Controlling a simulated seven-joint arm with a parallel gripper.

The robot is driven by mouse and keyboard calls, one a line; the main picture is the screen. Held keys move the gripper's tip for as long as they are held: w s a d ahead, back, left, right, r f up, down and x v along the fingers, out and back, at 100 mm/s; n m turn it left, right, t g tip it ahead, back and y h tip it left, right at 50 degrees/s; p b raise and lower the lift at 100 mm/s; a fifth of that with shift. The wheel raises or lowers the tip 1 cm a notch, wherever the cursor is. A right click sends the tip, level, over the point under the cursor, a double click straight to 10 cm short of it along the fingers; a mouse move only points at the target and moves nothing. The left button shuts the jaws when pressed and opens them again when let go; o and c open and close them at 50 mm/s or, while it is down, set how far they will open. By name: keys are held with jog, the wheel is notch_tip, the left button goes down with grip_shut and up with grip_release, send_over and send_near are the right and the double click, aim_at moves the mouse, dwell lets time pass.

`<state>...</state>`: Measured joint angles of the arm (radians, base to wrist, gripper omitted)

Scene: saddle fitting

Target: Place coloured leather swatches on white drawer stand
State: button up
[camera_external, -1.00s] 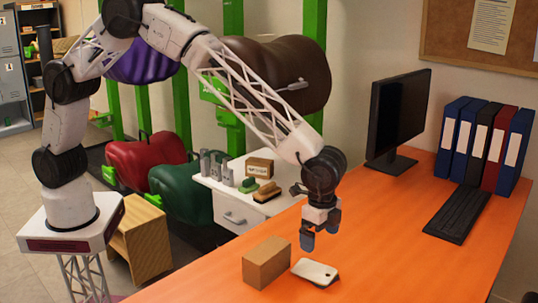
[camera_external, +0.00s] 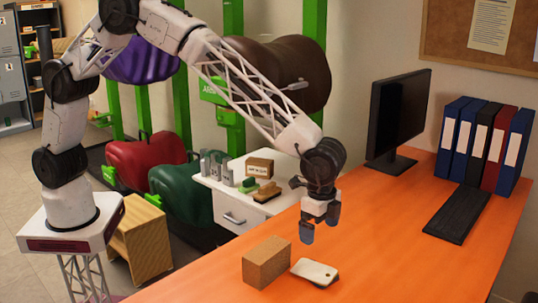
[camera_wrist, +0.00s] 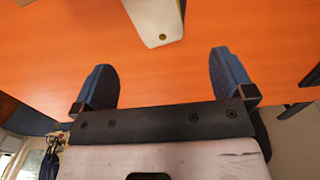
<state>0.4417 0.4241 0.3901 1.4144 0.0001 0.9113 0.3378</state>
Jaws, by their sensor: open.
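A flat, pale, rounded piece (camera_external: 315,271) with a small hole lies on the orange desk, a darker layer showing beneath its edge; it looks like the swatches, but their colours are hidden. Part of it also shows at the top of the wrist view (camera_wrist: 157,18), ahead of the fingertips. My gripper (camera_external: 319,223) is open and empty above the desk, behind and above the pale piece, not touching it. Its two dark blue fingers stand wide apart in the wrist view (camera_wrist: 165,72). The white drawer stand (camera_external: 236,217) is left of my gripper, beyond the desk edge.
A brown box (camera_external: 266,262) stands close left of the pale piece. The stand's top holds grey upright pieces (camera_external: 215,165), brushes (camera_external: 266,191) and a small labelled box (camera_external: 259,167). A monitor (camera_external: 398,120), keyboard (camera_external: 457,214) and binders (camera_external: 485,145) are at the right. The front-right desk is clear.

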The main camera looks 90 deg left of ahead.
jog(key=s+a+r+n+t, duration=0.1)
jog(key=s+a+r+n, duration=0.3)
jog(key=s+a+r, duration=2.05)
jog(key=s+a+n, duration=0.1)
jog(key=s+a, duration=0.4)
jog(key=s, duration=0.5)
jog(key=s+a+f+n+t, duration=0.1)
jog(key=s+a, duration=0.4)
jog(key=s, duration=0.5)
jog(key=s+a+n, duration=0.2)
jog(key=s+a, duration=0.3)
jog(key=s, duration=0.6)
jog(key=shift+a+f+n+t, duration=0.2)
jog(key=shift+n+t, duration=0.1)
jog(key=shift+n, duration=0.1)
